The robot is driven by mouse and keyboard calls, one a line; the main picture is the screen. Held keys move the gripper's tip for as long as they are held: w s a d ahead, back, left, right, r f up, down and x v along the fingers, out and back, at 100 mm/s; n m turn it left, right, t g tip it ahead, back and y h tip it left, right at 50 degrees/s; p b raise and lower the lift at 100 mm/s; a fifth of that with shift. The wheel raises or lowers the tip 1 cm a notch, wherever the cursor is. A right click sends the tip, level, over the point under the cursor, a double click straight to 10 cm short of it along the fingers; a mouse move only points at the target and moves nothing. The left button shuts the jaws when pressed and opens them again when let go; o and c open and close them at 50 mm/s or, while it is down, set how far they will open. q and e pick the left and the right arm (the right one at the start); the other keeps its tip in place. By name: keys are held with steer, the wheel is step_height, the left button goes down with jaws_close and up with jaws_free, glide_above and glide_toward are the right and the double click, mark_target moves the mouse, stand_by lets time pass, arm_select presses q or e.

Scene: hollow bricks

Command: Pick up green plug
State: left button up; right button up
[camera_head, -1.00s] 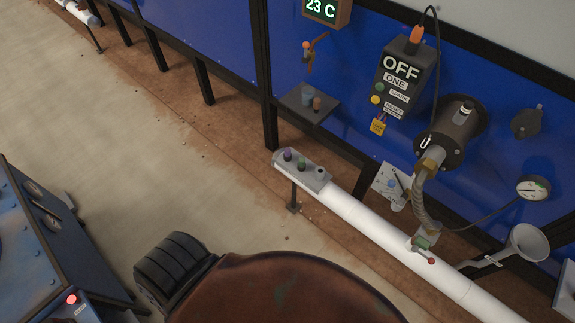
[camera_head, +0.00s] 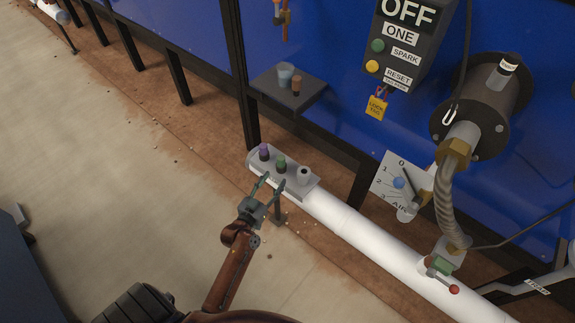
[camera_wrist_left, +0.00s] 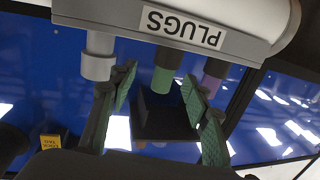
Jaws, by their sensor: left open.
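The green plug (camera_head: 281,162) stands in the plug holder (camera_head: 252,160) on top of the white pipe, between a purple plug (camera_head: 264,151) and a light grey plug (camera_head: 304,175). My left gripper (camera_head: 275,181) is open and just in front of the holder, its fingertips pointing at the green plug. In the wrist view the picture is upside down. There the green plug (camera_wrist_left: 163,80) shows between the two spread green-padded fingers, with a visible gap to each. The holder carries a PLUGS label. My right gripper is out of view.
The grey plug (camera_wrist_left: 98,62) is close beside one finger in the wrist view; the purple plug (camera_wrist_left: 214,72) is near the other. A small shelf (camera_head: 270,88) with cups juts out above the holder. The white pipe (camera_head: 370,240) runs right towards a valve. Open floor lies left.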

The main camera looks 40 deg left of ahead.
mark_target(279, 166)
arm_select(q)
steer(key=shift+w+a+r+n+t+y, duration=0.3)
steer(key=shift+w+a+r+y, duration=0.15)
steer(key=shift+w, duration=0.3)
steer(key=shift+w+a+b, duration=0.15)
steer(key=shift+w, duration=0.45)
steer(key=shift+w+a+b, duration=0.15)
steer(key=shift+w, duration=0.45)
steer(key=w, duration=0.1)
steer(key=w+b, duration=0.1)
steer(key=w, duration=0.1)
steer(key=shift+w+a+r, duration=0.15)
steer(key=shift+w+a, duration=0.15)
steer(key=shift+w, duration=0.1)
steer(key=shift+w+a+r+b, duration=0.1)
steer(key=shift+w+a+b, duration=0.05)
steer(key=shift+w+b, duration=0.2)
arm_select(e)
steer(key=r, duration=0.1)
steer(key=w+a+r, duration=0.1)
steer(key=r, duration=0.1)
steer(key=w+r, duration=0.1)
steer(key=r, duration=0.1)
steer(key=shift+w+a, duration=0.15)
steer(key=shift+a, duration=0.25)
arm_select(q)
steer(key=shift+c, duration=0.3)
jaws_close()
